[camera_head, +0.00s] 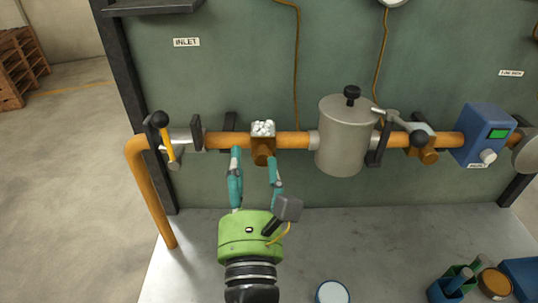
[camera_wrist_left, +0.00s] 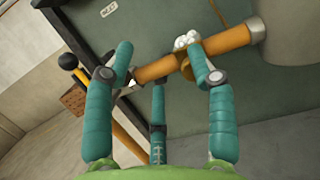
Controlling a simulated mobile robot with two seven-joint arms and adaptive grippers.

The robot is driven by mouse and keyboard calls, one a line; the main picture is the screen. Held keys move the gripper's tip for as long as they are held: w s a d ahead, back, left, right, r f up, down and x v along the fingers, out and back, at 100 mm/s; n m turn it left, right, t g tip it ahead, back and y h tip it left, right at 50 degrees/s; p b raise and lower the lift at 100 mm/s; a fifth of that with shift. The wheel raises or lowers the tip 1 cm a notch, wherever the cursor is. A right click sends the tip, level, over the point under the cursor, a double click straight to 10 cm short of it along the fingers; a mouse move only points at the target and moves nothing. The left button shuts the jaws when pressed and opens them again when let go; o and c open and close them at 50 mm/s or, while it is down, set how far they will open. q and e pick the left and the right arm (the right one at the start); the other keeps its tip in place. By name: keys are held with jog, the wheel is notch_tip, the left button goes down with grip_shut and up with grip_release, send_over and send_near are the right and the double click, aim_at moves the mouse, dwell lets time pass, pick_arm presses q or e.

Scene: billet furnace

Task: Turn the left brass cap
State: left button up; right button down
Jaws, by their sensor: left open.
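The left brass cap (camera_head: 262,153) is on a brass fitting in the orange pipe, below a cluster of white lumps (camera_head: 263,128). The white lumps also show in the wrist view (camera_wrist_left: 186,40). A second brass fitting (camera_head: 426,154) is further right along the pipe. My left gripper (camera_head: 254,157) is open and empty, with green body and teal fingers. Its fingertips are around the left fitting, one to its left and one near its lower right side. Whether they touch the cap cannot be told. In the wrist view its fingers (camera_wrist_left: 160,52) spread around the pipe. My right gripper is not in view.
A yellow-handled lever valve (camera_head: 167,140) is left along the pipe (camera_head: 292,140). A grey canister (camera_head: 345,135) stands close on the right, then a blue meter (camera_head: 480,135). The grey bench (camera_head: 390,240) is mostly clear, with a round white-topped item (camera_head: 332,292) at front.

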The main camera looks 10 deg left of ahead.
aim_at(263, 160)
pick_arm(q)
jog(key=w+f+g, duration=0.1)
jog(key=w, duration=0.1)
jog(key=w+f+n+h+p, duration=0.1)
jog(key=w, duration=0.1)
jog(key=w+f+g+p, duration=0.1)
jog(key=w, duration=0.1)
jog(key=shift+d+f+n+g+h, duration=0.3)
jog(key=shift+d+n, duration=0.05)
jog(key=shift+n, duration=0.05)
jog(key=shift+w+a+f+p, duration=0.1)
jog(key=shift+w+p, duration=0.2)
jog(key=shift+w, duration=0.35)
grip_shut()
